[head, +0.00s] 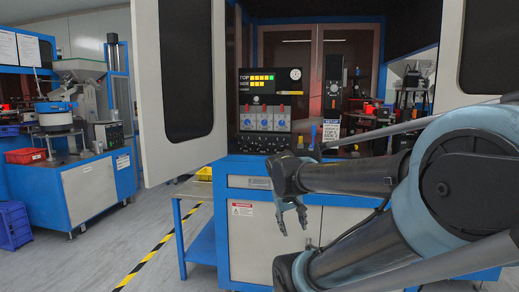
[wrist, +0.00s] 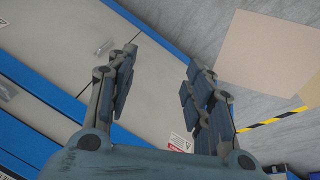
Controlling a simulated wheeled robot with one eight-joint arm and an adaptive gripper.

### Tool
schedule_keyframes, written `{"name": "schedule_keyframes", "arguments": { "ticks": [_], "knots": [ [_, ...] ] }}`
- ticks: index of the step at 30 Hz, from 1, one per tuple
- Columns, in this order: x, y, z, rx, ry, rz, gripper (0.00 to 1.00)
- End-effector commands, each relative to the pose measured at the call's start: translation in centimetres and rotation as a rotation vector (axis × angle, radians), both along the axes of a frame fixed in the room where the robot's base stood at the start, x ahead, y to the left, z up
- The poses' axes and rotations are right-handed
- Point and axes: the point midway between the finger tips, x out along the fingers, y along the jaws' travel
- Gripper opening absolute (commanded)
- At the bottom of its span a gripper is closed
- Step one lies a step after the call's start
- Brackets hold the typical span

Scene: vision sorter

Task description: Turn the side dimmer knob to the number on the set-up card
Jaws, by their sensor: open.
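The dimmer control box (head: 264,88) stands on the machine's bench, inside the open doors. Its black display shows rows of yellow bars labelled TOP and SIDE, with the TOP row longer. Below are three panels with blue-and-white dials and red parts; I cannot tell which is the side dimmer knob. A white set-up card (head: 331,131) with a dark blue header stands to the right; its number is too small to read surely. My gripper (head: 292,228) is open and empty, pointing down in front of the cabinet, below the control box and apart from it. It also shows open in the wrist view (wrist: 163,65).
An open white door (head: 178,150) stands left of the control box, and another is at the upper right. The blue bench edge (head: 240,166) runs below the box. A side table (head: 197,215) stands left of the cabinet. Yellow-black tape (head: 160,245) crosses the floor.

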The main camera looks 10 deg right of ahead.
Motion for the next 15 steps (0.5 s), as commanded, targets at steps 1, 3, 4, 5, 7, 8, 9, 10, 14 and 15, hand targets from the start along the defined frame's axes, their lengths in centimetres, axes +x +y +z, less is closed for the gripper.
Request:
{"name": "schedule_keyframes", "arguments": {
  "ticks": [1, 3, 4, 5, 7, 8, 9, 10, 14, 15],
  "knots": [
    [1.9, -0.2, 1.3, -0.042, -0.02, 0.009, 0.47],
    [4.3, -0.6, 2.9, -0.102, -0.05, 0.014, 0.47],
    [5.4, -0.7, 3.6, -0.128, -0.064, 0.017, 0.47],
    [6.5, -0.7, 4.3, -0.153, -0.079, 0.019, 0.47],
    [9.1, -0.7, 6.0, -0.211, -0.118, 0.029, 0.47],
    [10.2, -0.6, 6.7, -0.235, -0.135, 0.033, 0.47],
    [11.7, -0.4, 7.6, -0.266, -0.157, 0.038, 0.47],
    [12.9, -0.2, 8.3, -0.289, -0.175, 0.043, 0.47],
    [17.8, 1.1, 11.3, -0.385, -0.26, 0.066, 0.47],
    [19.4, 1.7, 12.2, -0.413, -0.288, 0.075, 0.47]
  ]
}}
